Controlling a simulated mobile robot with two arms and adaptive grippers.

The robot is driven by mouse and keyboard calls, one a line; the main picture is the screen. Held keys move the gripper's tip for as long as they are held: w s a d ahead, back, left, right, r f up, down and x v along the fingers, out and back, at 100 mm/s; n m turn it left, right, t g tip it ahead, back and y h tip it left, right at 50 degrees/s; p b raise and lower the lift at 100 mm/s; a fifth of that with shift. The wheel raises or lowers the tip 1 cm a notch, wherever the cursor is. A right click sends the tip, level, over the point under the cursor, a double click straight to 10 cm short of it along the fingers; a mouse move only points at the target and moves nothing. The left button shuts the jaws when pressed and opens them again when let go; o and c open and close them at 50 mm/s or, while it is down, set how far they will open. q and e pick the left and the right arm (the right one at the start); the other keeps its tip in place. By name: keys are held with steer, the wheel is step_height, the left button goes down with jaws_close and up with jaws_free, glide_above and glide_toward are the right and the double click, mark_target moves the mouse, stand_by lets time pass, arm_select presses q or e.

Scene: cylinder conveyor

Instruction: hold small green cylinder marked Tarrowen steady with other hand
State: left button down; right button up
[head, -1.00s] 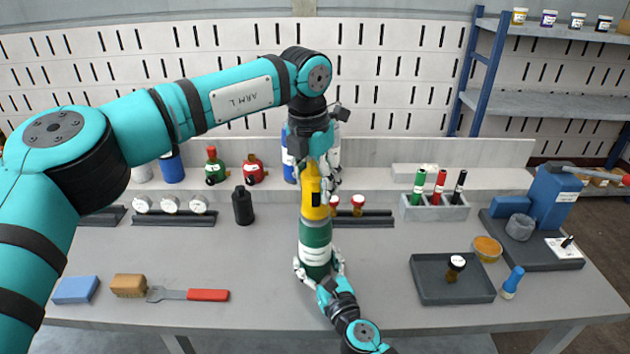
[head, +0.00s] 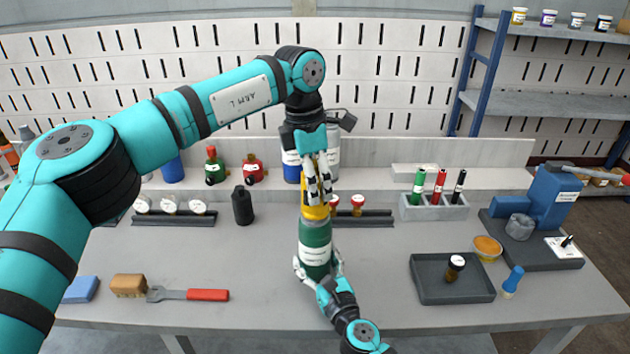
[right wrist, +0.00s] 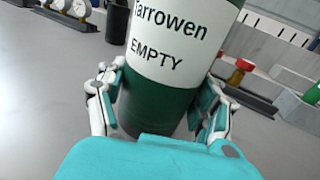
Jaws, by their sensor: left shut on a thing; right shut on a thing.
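The green cylinder (head: 315,235) marked Tarrowen stands upright at the middle of the bench. In the right wrist view its label (right wrist: 165,42) reads "Tarrowen EMPTY". A yellow cap (head: 315,212) sits on its top. My right gripper (head: 318,264) is shut around the cylinder's lower body from the front. In the right wrist view the fingers of the right gripper (right wrist: 160,100) lie on both sides of the green body. My left gripper (head: 316,188) comes down from above and is shut on the yellow cap, hiding its upper part.
A black bottle (head: 242,206) and gauges (head: 170,204) stand to the left. A dark tray (head: 430,292) is at right. The bench around the cylinder's base is mostly clear.

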arm_select(q)
steer(key=m, duration=0.4)
steer(key=shift+s, duration=0.1)
steer(key=shift+d+m+g, duration=0.1)
steer(key=shift+m+g, duration=0.3)
steer(key=shift+m, duration=0.6)
steer(key=m, duration=0.4)
steer(key=shift+f, duration=0.1)
steer(key=shift+m, duration=0.3)
steer(key=m, duration=0.5)
steer(key=shift+g+y, duration=0.4)
